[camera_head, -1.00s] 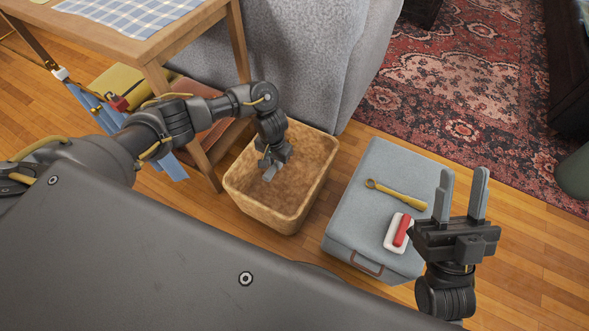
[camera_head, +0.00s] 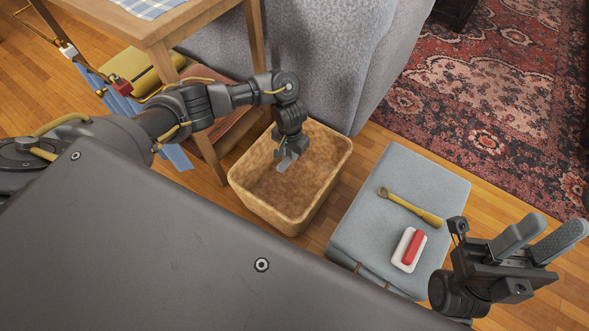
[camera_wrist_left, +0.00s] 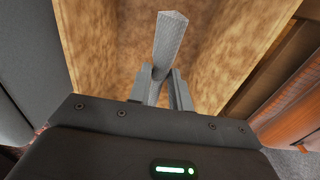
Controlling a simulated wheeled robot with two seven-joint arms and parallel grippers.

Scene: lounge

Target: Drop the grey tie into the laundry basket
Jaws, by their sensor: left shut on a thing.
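The tan laundry basket (camera_head: 247,199) stands on the wooden floor, open at the top. My left gripper (camera_head: 286,161) points down over the basket's opening. In the left wrist view my left gripper (camera_wrist_left: 165,88) is shut on the grey tie (camera_wrist_left: 171,42), which sticks out past the fingertips as a narrow grey strip. The basket's inside (camera_wrist_left: 112,45) fills the space behind it. In the head view the tie is small and hard to tell from the fingers. My right gripper (camera_head: 541,240) is open and empty at the right, beside the grey case.
A patterned rug (camera_head: 480,110) lies at the upper right.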

